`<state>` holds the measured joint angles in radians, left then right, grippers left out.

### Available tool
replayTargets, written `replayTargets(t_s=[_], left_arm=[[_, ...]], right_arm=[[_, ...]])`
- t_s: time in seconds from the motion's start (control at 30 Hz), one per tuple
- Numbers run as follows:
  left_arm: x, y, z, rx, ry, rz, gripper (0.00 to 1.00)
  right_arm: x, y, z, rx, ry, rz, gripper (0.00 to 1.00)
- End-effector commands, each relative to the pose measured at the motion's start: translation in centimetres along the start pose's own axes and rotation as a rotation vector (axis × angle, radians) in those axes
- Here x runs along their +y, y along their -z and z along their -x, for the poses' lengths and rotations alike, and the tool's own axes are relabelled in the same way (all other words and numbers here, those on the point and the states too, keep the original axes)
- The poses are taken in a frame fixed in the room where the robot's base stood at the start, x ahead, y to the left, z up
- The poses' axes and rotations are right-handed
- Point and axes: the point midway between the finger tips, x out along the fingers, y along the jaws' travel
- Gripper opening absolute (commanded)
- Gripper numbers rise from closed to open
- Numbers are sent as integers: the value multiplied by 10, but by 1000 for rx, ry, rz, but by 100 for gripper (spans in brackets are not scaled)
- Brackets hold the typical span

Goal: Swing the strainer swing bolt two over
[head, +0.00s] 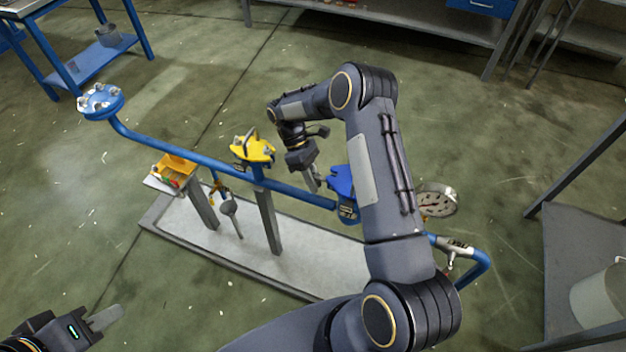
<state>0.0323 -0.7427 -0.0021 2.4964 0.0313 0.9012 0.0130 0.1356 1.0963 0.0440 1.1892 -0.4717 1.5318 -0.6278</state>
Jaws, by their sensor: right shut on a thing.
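The strainer (347,208) is a blue body on the blue pipe, with a blue cover (341,180) tilted up above it. My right arm covers its right side. My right gripper (314,186) points down just left of the cover, its fingers close together and shut on a small part at the strainer's left edge, which I take to be a swing bolt. The bolt itself is too small and too hidden to make out. My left gripper (106,316) is at the bottom left, far from the strainer; its finger gap cannot be made out.
A yellow fitting (253,150) and a blue flange (100,101) are on the pipe further left. A yellow tray (175,170) stands on a post. A pressure gauge (437,200) is right of my arm. The grey base plate (240,258) has free room.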

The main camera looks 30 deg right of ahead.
Motion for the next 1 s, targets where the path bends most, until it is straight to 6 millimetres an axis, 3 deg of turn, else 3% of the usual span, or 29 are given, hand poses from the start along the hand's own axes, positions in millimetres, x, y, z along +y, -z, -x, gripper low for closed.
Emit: replayTargets(t_s=[0.7, 0.73, 0.77, 1.0], left_arm=[[-2, -2, -5, 0, 0, 0, 30], [-2, -2, -5, 0, 0, 0, 30], [-2, -2, -5, 0, 0, 0, 30], [-2, -2, -4, 0, 0, 0, 30]], right_arm=[[2, 1, -5, -67, 16, -23, 0], [2, 1, -5, -67, 16, -23, 23], [2, 1, -5, -67, 16, -23, 27], [2, 1, -4, -67, 16, -23, 30]])
